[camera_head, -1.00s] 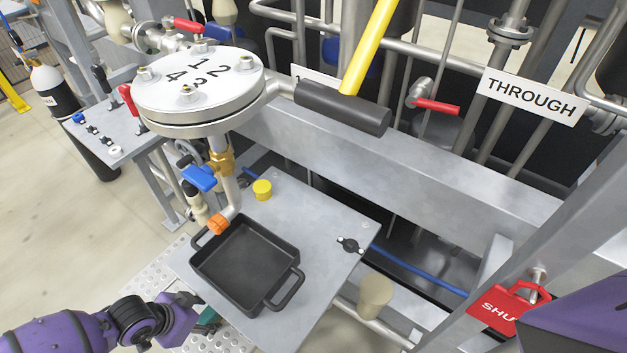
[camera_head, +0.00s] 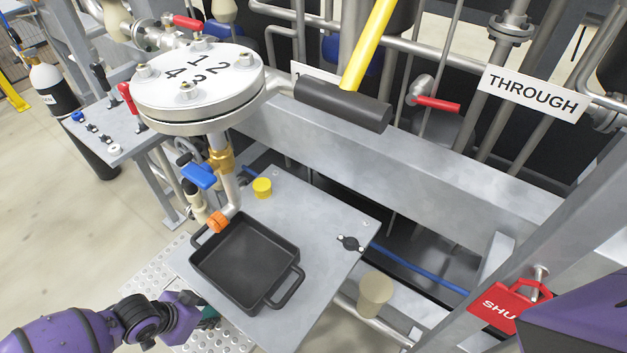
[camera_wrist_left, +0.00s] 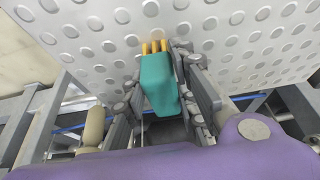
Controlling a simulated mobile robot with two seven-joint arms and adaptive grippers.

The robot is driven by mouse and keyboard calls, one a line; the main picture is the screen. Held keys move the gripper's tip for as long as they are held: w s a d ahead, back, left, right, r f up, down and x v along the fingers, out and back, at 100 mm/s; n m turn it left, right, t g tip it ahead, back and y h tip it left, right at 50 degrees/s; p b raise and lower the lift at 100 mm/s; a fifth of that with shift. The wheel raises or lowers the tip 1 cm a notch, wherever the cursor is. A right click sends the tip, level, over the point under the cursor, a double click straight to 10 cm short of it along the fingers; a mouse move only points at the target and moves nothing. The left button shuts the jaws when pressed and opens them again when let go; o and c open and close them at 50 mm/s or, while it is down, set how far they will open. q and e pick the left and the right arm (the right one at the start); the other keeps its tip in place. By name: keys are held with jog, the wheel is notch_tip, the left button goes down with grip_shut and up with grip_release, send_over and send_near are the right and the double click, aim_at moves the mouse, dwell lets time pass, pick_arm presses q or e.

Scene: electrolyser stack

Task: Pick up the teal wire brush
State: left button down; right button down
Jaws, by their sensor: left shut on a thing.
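The teal wire brush (camera_wrist_left: 158,82) shows in the left wrist view between the fingers of my left gripper (camera_wrist_left: 160,95), with its yellow bristle end pointing away over a studded metal plate. The gripper is shut on it. In the head view my left gripper (camera_head: 205,312) is at the lower left, beside the black pan, and only a bit of teal shows by the fingers. My right gripper is not in view; a purple part of my right arm shows at the lower right.
A black square pan (camera_head: 245,262) sits on a grey table (camera_head: 320,225) with a yellow cap (camera_head: 262,188). A pipe with an orange end (camera_head: 217,222) hangs over the pan's corner. The studded plate (camera_head: 160,273) lies left of the table. A yellow-handled hammer (camera_head: 342,104) rests above.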

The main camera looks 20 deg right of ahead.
aim_at(207, 312)
pick_arm(q)
jog(key=shift+r, duration=0.5)
notch_tip(207, 312, up, 2)
jog(key=shift+r, duration=0.1)
jog(key=shift+s+a+r, duration=0.1)
jog(key=shift+s+a, duration=0.25)
jog(key=shift+a, duration=0.15)
jog(key=s+a, duration=0.9)
jog(key=a, duration=0.5)
jog(key=shift+s+b, duration=0.2)
jog(key=shift+b, duration=0.1)
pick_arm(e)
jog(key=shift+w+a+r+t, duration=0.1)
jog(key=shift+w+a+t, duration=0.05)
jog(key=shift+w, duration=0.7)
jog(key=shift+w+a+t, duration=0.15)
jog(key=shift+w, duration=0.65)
